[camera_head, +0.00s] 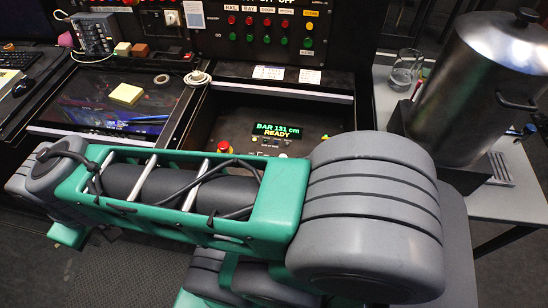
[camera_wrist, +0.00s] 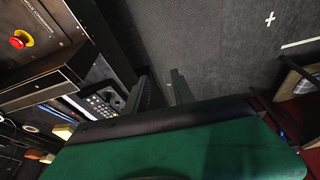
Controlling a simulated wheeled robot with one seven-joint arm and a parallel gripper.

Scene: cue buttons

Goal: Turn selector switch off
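I cannot make out a selector switch for certain in either view. In the head view, a dark control panel (camera_head: 240,124) carries a red mushroom button (camera_head: 224,147) and a lit display (camera_head: 277,131) reading "BAR 131 cm READY". Small controls sit below the display, and my arm covers the panel's lower part. In the wrist view, my gripper (camera_wrist: 160,84) has two dark fingers standing apart with nothing between them. They are over dark floor, away from any panel. My gripper cannot be made out in the head view.
An upright panel (camera_head: 265,35) has rows of red and green buttons. A steel pot (camera_head: 487,70) and a glass jug (camera_head: 406,68) stand at the right. Yellow notes (camera_head: 126,94) lie on the left desk. The wrist view shows a red stop button (camera_wrist: 20,39) and a keypad device (camera_wrist: 103,100).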

